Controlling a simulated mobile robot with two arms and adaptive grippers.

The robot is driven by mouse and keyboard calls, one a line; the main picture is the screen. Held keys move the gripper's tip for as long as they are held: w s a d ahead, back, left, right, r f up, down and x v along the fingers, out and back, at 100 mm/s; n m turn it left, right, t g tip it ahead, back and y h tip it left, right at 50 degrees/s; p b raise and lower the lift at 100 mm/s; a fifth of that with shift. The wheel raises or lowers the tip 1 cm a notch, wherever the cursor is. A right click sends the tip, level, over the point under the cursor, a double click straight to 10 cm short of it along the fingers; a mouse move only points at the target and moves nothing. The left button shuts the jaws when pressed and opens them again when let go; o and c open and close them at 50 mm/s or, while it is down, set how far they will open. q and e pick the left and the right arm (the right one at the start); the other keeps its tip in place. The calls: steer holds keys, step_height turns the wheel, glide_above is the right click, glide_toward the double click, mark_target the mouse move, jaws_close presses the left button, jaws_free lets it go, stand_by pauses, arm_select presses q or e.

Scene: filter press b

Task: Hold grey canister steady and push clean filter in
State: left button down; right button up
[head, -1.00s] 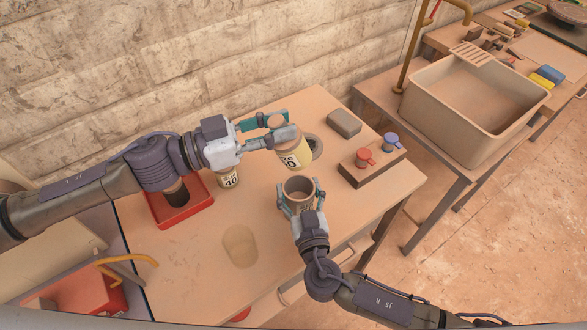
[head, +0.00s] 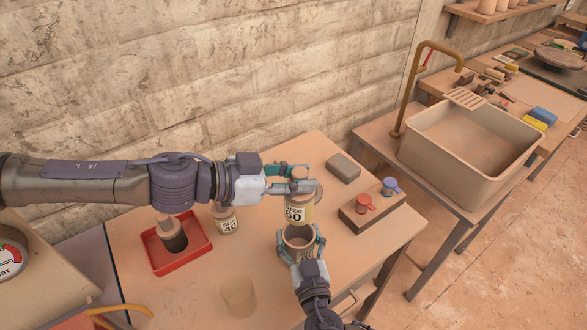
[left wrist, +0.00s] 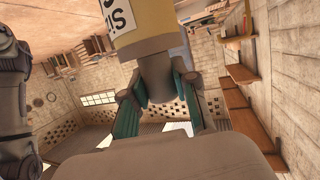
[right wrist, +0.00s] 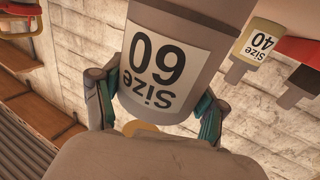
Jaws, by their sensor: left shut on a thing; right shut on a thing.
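The clean filter (head: 297,212) is a cream-yellow cylinder with a white size label. My left gripper (head: 299,181) is shut on its narrower top and holds it upright. In the left wrist view the teal fingers grip the grey neck below the yellow filter body (left wrist: 138,28). The grey canister (head: 298,239) stands in front of and below the filter, its round mouth open upward. My right gripper (head: 300,250) is shut around its sides. The right wrist view shows the canister (right wrist: 185,25) with its "Size 60" label. The filter appears above the mouth, not inside; the exact gap is unclear.
A "Size 40" filter (head: 227,220) and a red tray (head: 160,262) holding a dark-bodied piece stand at left. A grey block (head: 343,168) and a wooden block (head: 369,219) with red and blue fittings lie at right. The sink (head: 470,135) is farther right.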

mark_target(286, 208)
arm_select(q)
steer(key=shift+f, duration=2.85)
steer(key=shift+f, duration=0.85)
steer(key=shift+d+f, duration=0.1)
steer(key=shift+f, duration=0.1)
steer(key=shift+s+d+f, duration=0.2)
steer(key=shift+d+f, duration=0.1)
steer(key=shift+f, duration=0.35)
arm_select(e)
steer(key=shift+s+d+r, duration=0.1)
steer(key=shift+d, duration=0.2)
arm_select(q)
steer(key=shift+s+d+f, duration=0.1)
steer(key=shift+d+f, duration=0.05)
steer(key=shift+f, duration=0.65)
arm_select(e)
steer(key=shift+s+d, duration=0.1)
steer(key=shift+d, duration=0.05)
arm_select(q)
steer(key=shift+f, duration=0.75)
steer(key=shift+a+f, duration=0.2)
steer(key=shift+f, duration=0.45)
